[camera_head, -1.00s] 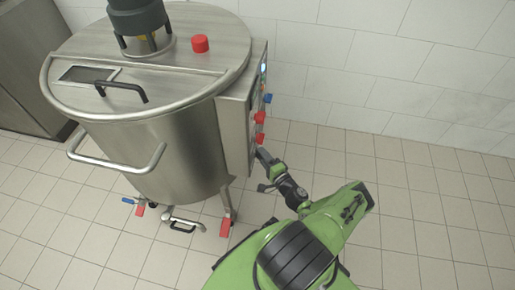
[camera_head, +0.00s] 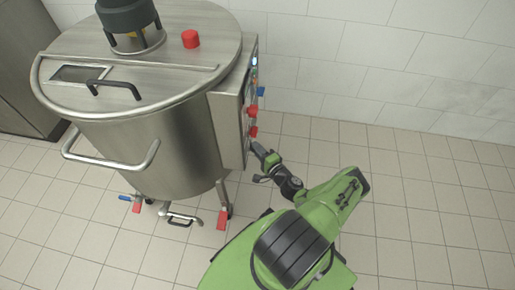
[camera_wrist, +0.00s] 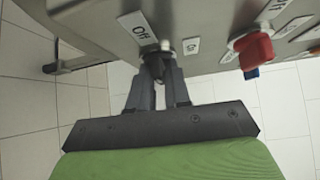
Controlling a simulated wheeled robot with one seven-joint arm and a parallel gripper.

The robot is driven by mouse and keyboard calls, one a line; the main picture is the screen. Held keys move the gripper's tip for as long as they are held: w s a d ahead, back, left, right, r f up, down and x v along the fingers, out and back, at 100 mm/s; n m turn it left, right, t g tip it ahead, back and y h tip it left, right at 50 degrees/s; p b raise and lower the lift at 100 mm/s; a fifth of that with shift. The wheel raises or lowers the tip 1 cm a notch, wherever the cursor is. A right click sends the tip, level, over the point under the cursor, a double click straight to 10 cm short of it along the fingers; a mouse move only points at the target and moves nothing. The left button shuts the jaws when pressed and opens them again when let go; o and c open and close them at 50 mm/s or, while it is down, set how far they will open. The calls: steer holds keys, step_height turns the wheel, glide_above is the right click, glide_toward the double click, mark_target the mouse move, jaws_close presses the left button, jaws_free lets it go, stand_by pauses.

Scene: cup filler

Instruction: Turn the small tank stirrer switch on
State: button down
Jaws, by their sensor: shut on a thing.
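The small tank (camera_head: 150,140) is a round steel vessel with a control box (camera_head: 232,125) on its right side. My gripper (camera_head: 256,150) is at the lower part of the box's panel in the head view. In the wrist view my gripper (camera_wrist: 157,68) is shut on a small dark switch (camera_wrist: 160,48) with a metal base. An "Off" label (camera_wrist: 137,28) is left of this switch and a smaller label (camera_wrist: 191,45), probably "On", is right of it. The fingers hide most of the switch, so its setting cannot be told.
A red knob (camera_wrist: 254,50) sits right of the held switch in the wrist view. In the head view, red knobs (camera_head: 252,111) and a blue one (camera_head: 260,91) stick out above my gripper. Tiled floor (camera_head: 420,220) is clear to the right.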

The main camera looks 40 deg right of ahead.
steer(key=shift+w+d+r+m+g+y+p, duration=0.1)
steer(key=shift+d+r+m+g+y+p, duration=0.1)
steer(key=shift+m+g+y, duration=1.3)
steer(key=shift+w+d+r+m+g+y+p, duration=0.15)
steer(key=shift+m+g+y+p, duration=0.1)
steer(key=shift+m+g+y, duration=1.2)
steer(key=shift+w+d+r+m+g+y+p, duration=0.15)
steer(key=shift+m+g+y, duration=0.8)
steer(key=shift+g, duration=1)
steer(key=shift+m, duration=0.3)
steer(key=c, duration=1.2)
jaws_free()
steer(key=shift+o, duration=0.2)
